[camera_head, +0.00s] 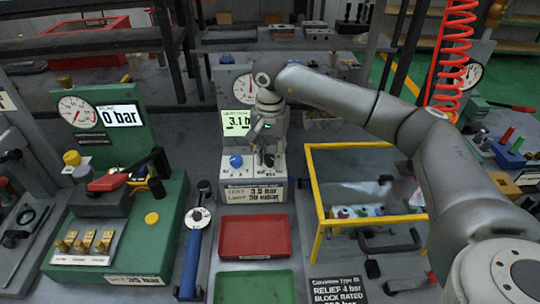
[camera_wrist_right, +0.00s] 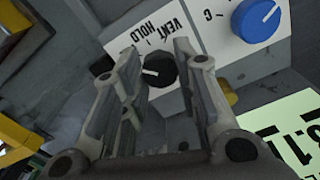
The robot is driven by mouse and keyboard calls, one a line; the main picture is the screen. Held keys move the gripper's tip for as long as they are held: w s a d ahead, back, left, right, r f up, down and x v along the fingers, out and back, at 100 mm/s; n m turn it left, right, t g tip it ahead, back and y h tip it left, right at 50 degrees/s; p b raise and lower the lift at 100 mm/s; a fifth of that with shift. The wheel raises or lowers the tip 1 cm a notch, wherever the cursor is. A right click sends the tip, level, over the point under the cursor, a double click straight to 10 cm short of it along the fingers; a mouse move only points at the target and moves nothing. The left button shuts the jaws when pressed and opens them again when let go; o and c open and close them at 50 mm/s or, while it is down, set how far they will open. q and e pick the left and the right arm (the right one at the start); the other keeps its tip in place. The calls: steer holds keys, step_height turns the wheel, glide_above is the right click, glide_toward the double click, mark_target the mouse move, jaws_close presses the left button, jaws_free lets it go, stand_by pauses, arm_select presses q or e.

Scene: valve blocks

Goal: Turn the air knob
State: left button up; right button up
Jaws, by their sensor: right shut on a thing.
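A black knob (camera_wrist_right: 160,71) with a white pointer line sits on a light panel lettered VENT and HOLD in the right wrist view. My right gripper (camera_wrist_right: 158,58) reaches down to the panel, its two fingers on either side of this knob and shut on it. In the head view the right gripper (camera_head: 267,148) is at the front of the grey valve block (camera_head: 254,190) and mostly hides the knob. A blue knob (camera_head: 236,161) with a white line is on the same panel, to the left; it also shows in the right wrist view (camera_wrist_right: 256,20). My left gripper is out of view.
The block's lit display (camera_head: 236,122) reads 3.1, beside a round gauge (camera_head: 245,88). A red tray (camera_head: 254,237) and a green tray (camera_head: 255,287) lie in front. A yellow frame (camera_head: 314,190) stands right, under my right arm. A green valve station (camera_head: 172,190) stands left.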

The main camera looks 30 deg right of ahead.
mark_target(270, 158)
stand_by(0.4)
steer(key=o, duration=1.1)
steer(key=shift+c, duration=0.2)
step_height(270, 158, up, 12)
steer(key=shift+s, duration=0.1)
